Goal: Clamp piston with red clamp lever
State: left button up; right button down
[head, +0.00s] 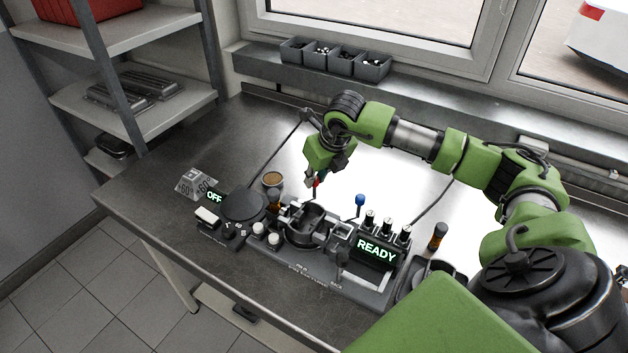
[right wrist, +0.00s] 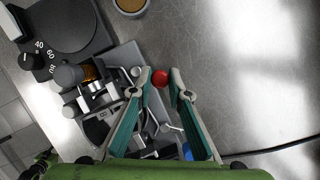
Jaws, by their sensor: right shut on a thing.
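My right gripper (head: 315,180) reaches down from the right over the fixture on the bench. Its teal-padded fingers (right wrist: 165,85) are closed around the red ball knob (right wrist: 160,77) of the clamp lever, which shows at the fingertips. In the head view only a bit of the red lever (head: 316,184) shows below the fingers. The clamp fixture (head: 304,221), with a round dark cup and metal parts, stands below the gripper. I cannot clearly make out the piston in it. My left gripper is not in view.
A dial unit (head: 243,205) with an OFF display is left of the fixture. A lever with a blue knob (head: 360,200) and a READY display (head: 377,252) are to the right. A small round tin (head: 272,179) stands behind. The bench behind the fixture is mostly clear.

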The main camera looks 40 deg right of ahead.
jog(key=shift+s+m+h+b, duration=0.2)
jog(key=shift+m+h+b, duration=0.1)
jog(key=shift+m+b, duration=0.4)
jog(key=c, duration=1.9)
grip_release()
jog(key=shift+s+a, duration=0.1)
jog(key=v, duration=1.2)
jog(key=shift+r, duration=0.1)
